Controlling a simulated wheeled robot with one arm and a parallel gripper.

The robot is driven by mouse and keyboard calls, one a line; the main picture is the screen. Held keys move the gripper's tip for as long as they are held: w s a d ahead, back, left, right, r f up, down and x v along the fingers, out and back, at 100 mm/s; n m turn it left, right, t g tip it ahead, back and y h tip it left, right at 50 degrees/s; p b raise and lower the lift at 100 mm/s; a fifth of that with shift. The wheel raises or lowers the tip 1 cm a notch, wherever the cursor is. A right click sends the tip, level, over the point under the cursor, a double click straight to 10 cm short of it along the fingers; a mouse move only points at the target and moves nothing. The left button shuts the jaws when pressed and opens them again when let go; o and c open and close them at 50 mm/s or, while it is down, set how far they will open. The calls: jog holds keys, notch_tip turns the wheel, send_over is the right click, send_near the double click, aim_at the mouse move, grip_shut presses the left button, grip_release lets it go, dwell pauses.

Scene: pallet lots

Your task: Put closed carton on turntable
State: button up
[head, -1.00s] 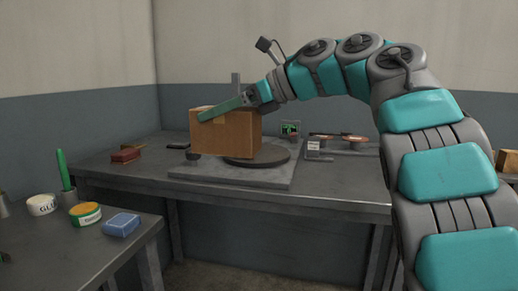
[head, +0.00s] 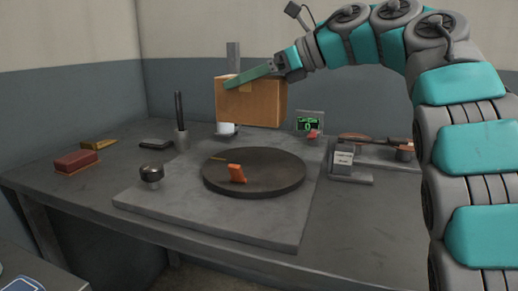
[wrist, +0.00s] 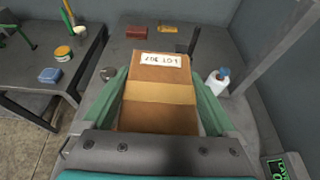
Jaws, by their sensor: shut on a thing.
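My gripper (head: 250,76) is shut on the closed brown carton (head: 252,104), with its green fingers along the carton's upper sides. The wrist view shows the carton (wrist: 160,75) from above between both fingers, with a tan tape band and a white label (wrist: 160,59). The dark round turntable (head: 270,182) lies on a grey slab on the bench. In the head view the carton appears higher than the turntable and behind it, apart from it.
On the slab is a dark knob (head: 151,174). A scale-like device (head: 345,160) is at right. A red block (head: 76,162) lies at left.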

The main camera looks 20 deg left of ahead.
aim_at(283, 114)
notch_tip(283, 114, down, 5)
jog(key=b, duration=0.4)
jog(key=shift+s+f, duration=0.1)
jog(key=shift+f, duration=0.05)
jog(key=shift+f+b, duration=1.5)
jog(key=shift+f, duration=0.75)
jog(key=shift+f, duration=0.2)
jog(key=o, duration=1.4)
jog(key=shift+o, duration=0.2)
jog(key=shift+r, duration=0.1)
jog(key=shift+r, duration=0.15)
jog(key=v, duration=1.2)
